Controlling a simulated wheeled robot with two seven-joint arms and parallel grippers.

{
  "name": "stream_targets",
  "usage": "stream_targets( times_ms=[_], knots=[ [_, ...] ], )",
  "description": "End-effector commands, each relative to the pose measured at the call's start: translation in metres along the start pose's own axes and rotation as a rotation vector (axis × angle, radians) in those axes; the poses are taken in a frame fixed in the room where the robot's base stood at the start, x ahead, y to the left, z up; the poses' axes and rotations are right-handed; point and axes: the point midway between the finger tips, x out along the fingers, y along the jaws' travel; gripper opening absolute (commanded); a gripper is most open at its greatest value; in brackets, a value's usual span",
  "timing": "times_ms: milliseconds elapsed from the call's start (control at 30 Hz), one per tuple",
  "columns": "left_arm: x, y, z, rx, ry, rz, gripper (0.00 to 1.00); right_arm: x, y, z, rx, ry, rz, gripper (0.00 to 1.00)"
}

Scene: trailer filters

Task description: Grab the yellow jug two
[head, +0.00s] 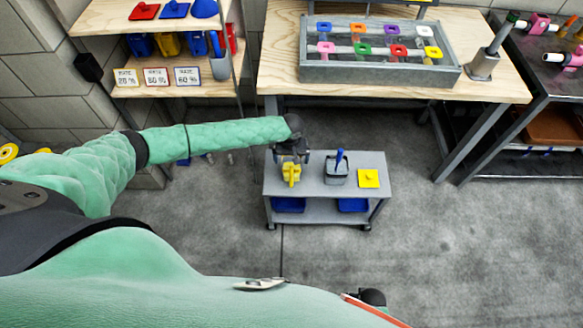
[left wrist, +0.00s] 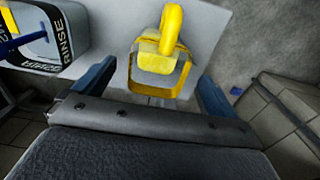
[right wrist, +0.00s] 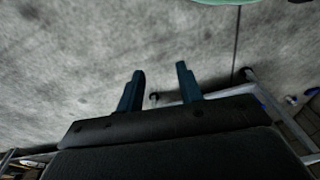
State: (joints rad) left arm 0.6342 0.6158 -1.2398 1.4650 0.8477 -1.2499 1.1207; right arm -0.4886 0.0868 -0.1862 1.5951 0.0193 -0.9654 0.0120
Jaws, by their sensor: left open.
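The yellow jug (head: 291,174) stands on the left part of a small grey cart (head: 312,183). My left gripper (head: 291,158) is over the cart, right at the jug. In the left wrist view the jug (left wrist: 160,62), with its thick yellow handle, lies between and beyond the open blue fingers of my left gripper (left wrist: 152,92). The fingers look apart from the jug on both sides. My right gripper (right wrist: 160,88) shows in the right wrist view with its fingers apart and nothing between them, above the grey floor.
A grey bucket (head: 336,174) marked RINSE, with a blue handle in it, stands right of the jug. A yellow square (head: 369,179) lies at the cart's right end. Blue bins (head: 353,204) sit on the lower shelf.

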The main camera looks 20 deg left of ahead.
Motion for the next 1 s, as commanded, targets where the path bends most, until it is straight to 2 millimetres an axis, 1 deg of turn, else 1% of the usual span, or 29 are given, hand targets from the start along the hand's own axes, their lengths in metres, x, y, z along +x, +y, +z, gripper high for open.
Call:
stream_targets(
  times_ms=[100, 233, 500, 567, 600, 667, 800, 867, 900, 1000],
  knots=[
    [0.012, 0.001, -0.001, -0.001, -0.001, -0.001, 0.96, 0.01, 0.003, 0.004, -0.003, 0.005, 0.005, 0.36],
    [0.024, 0.001, 0.0, 0.0, -0.001, -0.001, 0.96, 0.018, 0.005, 0.006, -0.004, 0.01, 0.007, 0.36],
    [0.027, 0.001, 0.0, 0.0, 0.0, 0.0, 0.96, 0.021, 0.005, 0.007, -0.005, 0.011, 0.008, 0.36],
    [0.027, 0.001, 0.0, 0.0, 0.0, 0.0, 0.87, 0.021, 0.005, 0.007, -0.005, 0.011, 0.008, 0.36],
    [0.027, 0.001, 0.0, 0.0, 0.0, 0.0, 0.79, 0.021, 0.005, 0.007, -0.005, 0.011, 0.008, 0.36],
    [0.027, 0.001, 0.0, 0.0, 0.0, 0.0, 0.67, 0.021, 0.005, 0.007, -0.005, 0.011, 0.008, 0.36],
    [0.027, 0.001, 0.0, 0.0, 0.0, 0.0, 0.39, 0.021, 0.005, 0.007, -0.005, 0.011, 0.008, 0.36],
    [0.027, 0.001, 0.0, 0.0, 0.0, 0.0, 0.28, 0.021, 0.006, 0.006, -0.005, 0.011, 0.008, 0.36],
    [0.027, 0.001, 0.0, 0.0, 0.0, 0.0, 0.24, 0.021, 0.006, 0.006, -0.005, 0.011, 0.008, 0.36],
    [0.027, 0.001, 0.0, 0.0, 0.0, 0.0, 0.24, 0.021, 0.006, 0.006, -0.005, 0.012, 0.008, 0.36]
  ],
)
